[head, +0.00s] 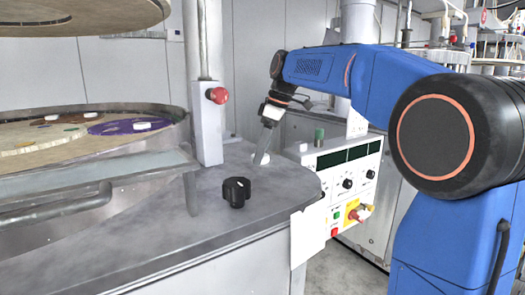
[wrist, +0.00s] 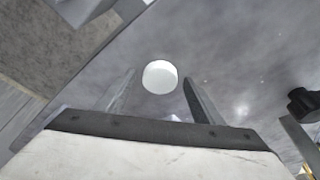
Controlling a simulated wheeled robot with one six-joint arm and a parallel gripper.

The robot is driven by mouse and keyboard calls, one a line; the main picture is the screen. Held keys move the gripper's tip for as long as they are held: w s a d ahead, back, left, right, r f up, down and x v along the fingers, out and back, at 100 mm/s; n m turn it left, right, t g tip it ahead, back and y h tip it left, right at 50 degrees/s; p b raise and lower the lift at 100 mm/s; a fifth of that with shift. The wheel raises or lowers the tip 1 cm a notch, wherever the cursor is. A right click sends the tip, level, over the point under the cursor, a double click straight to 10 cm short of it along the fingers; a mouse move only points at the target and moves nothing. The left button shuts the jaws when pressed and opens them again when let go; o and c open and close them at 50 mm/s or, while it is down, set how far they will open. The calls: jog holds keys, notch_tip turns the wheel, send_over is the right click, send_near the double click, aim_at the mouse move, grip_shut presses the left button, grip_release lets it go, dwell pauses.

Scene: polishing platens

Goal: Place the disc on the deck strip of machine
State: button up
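A white disc (wrist: 160,77) lies on the grey deck strip (wrist: 235,45) of the machine, seen in the wrist view ahead of and between my two fingers. My gripper (wrist: 158,88) is open, with a finger on each side and clear space between each finger and the disc. In the head view my gripper (head: 262,160) points down at the deck strip (head: 240,205), close to its surface beside the post. A pale part of the disc (head: 265,158) shows there behind the fingers; the rest is hidden.
A black knob (head: 236,191) stands on the deck nearer the camera. A post with a red button (head: 217,95) rises left of my gripper. A control panel (head: 345,172) is to the right. The round platen (head: 60,132) at left carries coloured carriers with white discs.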

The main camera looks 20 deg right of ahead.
jog(key=v, duration=1.2)
jog(key=shift+r, duration=0.15)
